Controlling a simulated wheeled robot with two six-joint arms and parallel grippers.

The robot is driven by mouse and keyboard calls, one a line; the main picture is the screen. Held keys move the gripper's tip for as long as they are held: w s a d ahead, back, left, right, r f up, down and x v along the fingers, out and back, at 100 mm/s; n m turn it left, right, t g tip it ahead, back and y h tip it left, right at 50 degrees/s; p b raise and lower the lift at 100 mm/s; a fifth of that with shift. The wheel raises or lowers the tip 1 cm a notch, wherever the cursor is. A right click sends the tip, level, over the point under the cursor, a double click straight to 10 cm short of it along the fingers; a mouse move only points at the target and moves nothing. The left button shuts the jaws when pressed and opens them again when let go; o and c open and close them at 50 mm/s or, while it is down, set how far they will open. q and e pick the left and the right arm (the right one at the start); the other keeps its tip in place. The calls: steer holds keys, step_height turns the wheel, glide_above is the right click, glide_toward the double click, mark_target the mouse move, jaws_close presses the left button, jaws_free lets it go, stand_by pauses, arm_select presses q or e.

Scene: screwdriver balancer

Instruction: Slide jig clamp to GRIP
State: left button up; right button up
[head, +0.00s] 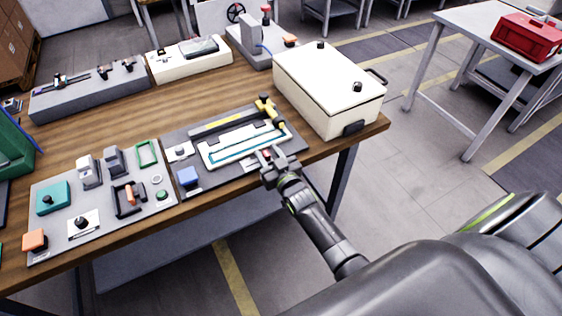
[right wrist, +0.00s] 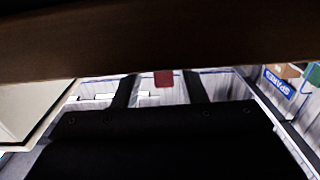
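The jig is a white frame with a teal-edged slot (head: 240,143) on a dark grey board (head: 205,178) near the table's front edge. A yellow and black part (head: 267,110) stands at its far right end. I cannot tell which small part is the clamp, and no GRIP marking is readable. My right gripper (head: 270,156) is at the jig's front right, its fingers apart; a small red part shows by them. In the right wrist view, the fingers (right wrist: 160,88) are spread, with a red patch (right wrist: 163,78) visible between them; contact is unclear. My left gripper is out of view.
A cream box (head: 330,85) with black knobs stands right of the jig. A grey board (head: 100,215) with several fixtures lies to its left. More fixtures (head: 90,88) line the back. A dark brown surface (right wrist: 160,40) fills the top of the wrist view.

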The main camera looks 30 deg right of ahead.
steer(key=s+p, duration=0.1)
steer(key=s, duration=1.6)
steer(key=shift+d+p, duration=0.35)
steer(key=s+d+f+g+h, duration=0.15)
steer(key=s+f+g, duration=0.45)
steer(key=f, duration=0.7)
steer(key=s+d+f+g, duration=0.25)
steer(key=s+f, duration=0.45)
steer(key=f, duration=0.6)
steer(key=s+d+f+g, duration=0.1)
steer(key=s+f+g, duration=0.3)
steer(key=s, duration=0.7)
steer(key=s+d+f+m+g, duration=0.1)
steer(key=s+f+g, duration=0.3)
steer(key=s+f, duration=0.3)
steer(key=s, duration=0.4)
steer(key=shift+s+f, duration=0.15)
steer(key=shift+f, duration=0.2)
